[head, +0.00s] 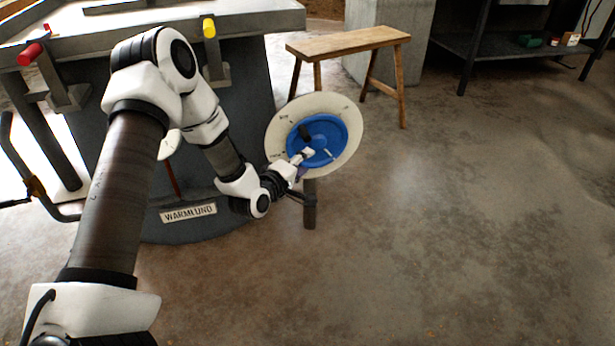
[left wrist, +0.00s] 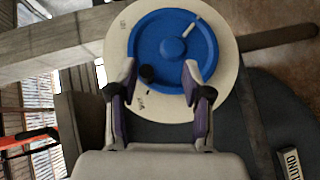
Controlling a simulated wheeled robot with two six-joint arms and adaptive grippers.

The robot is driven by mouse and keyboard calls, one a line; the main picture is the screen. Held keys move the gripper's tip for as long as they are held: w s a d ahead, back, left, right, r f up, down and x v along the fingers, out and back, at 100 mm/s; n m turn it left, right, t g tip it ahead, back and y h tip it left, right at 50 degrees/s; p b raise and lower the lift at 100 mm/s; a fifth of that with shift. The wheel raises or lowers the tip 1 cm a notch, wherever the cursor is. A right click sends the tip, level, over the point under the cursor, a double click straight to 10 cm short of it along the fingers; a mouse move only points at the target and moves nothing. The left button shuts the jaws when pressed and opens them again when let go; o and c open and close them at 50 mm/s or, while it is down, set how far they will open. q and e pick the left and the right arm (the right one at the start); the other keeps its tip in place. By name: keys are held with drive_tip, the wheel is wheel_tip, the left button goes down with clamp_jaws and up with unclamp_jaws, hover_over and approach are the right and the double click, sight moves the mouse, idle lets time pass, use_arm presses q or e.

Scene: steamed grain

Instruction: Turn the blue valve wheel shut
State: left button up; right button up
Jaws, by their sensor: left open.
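The blue valve wheel (head: 326,131) sits in front of a round cream dial plate (head: 352,151) on a short dark post, right of the grey machine. A dark knob (head: 305,131) stands out from the wheel's left side. My left gripper (head: 302,156) is at the lower left of the wheel. In the left wrist view the wheel (left wrist: 165,45) fills the top middle, with a white mark at its upper right. There the left gripper (left wrist: 160,75) is open, and the knob (left wrist: 147,73) shows between its fingertips, nearer the left one. Whether they touch is unclear. My right gripper is out of view.
A grey machine (head: 265,20) with a "WARMLUND" plate (head: 188,213) stands at the left, with red and yellow handles on top. A wooden bench (head: 345,42) stands behind the dial. A dark shelf (head: 500,47) is at the upper right. The floor at the right is clear.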

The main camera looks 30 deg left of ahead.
sight(305, 135)
use_arm(q)
drive_tip(key=w+a+n+t+b, duration=0.1)
drive_tip(key=w+a+b, duration=0.1)
drive_tip(key=w, duration=0.1)
drive_tip(key=w+a+n+t+y+b, duration=0.1)
drive_tip(key=w+b, duration=0.1)
drive_tip(key=w, duration=0.1)
drive_tip(key=w+a+r+n+t+b, duration=0.1)
drive_tip(key=w+a+b, duration=0.1)
drive_tip(key=w+b, duration=0.1)
drive_tip(key=shift+w+a, duration=0.3)
drive_tip(key=shift+a, duration=0.05)
drive_tip(key=shift+w, duration=0.15)
clamp_jaws()
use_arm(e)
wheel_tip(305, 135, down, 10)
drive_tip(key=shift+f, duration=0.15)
